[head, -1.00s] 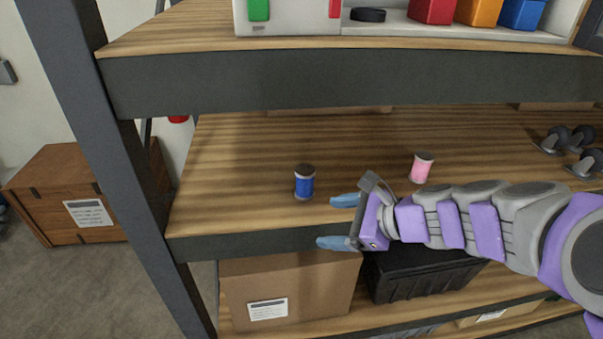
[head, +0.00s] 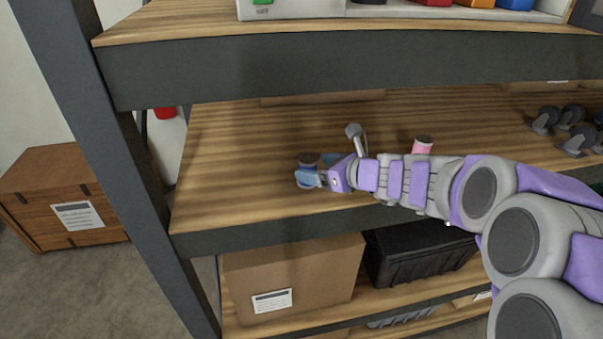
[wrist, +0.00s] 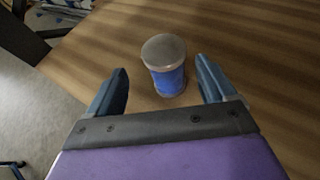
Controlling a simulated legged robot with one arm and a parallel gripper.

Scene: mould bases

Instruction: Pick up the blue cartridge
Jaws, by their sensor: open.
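The blue cartridge (wrist: 168,80) stands upright on the middle shelf, a blue cylinder with a greyish cap. In the wrist view it lies between and slightly beyond the two fingertips of my open gripper (wrist: 163,78), with a gap on each side. In the head view my gripper (head: 318,170) is at the cartridge (head: 307,160), and a finger hides much of its body. I cannot tell there whether they touch.
A pink cartridge (head: 423,145) stands to the right, partly hidden behind my arm. Several casters (head: 570,125) lie at the far right. The upper shelf's dark edge (head: 330,75) runs above. The shelf left of the cartridge is clear.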

